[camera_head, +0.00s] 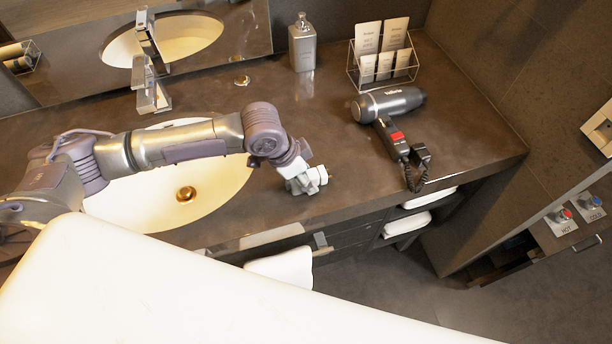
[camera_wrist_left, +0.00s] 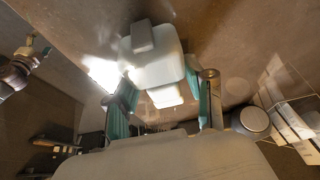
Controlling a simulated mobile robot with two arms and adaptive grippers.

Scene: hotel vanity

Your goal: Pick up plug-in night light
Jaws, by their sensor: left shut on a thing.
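The plug-in night light (camera_head: 323,174) is a small white block at the tip of my left gripper (camera_head: 304,182), over the dark counter to the right of the sink. In the left wrist view the white night light (camera_wrist_left: 156,58) sits between the two teal-padded fingers of my left gripper (camera_wrist_left: 162,98), which are shut on it. In the head view the gripper covers part of the night light, and I cannot tell whether it touches the counter. My right gripper is not in view.
A hair dryer (camera_head: 390,104) with a coiled cord lies right of the gripper. A wire rack with cards (camera_head: 382,62) and a soap dispenser (camera_head: 302,44) stand at the back. The sink (camera_head: 215,190) lies under my left arm. The counter's front edge is close by.

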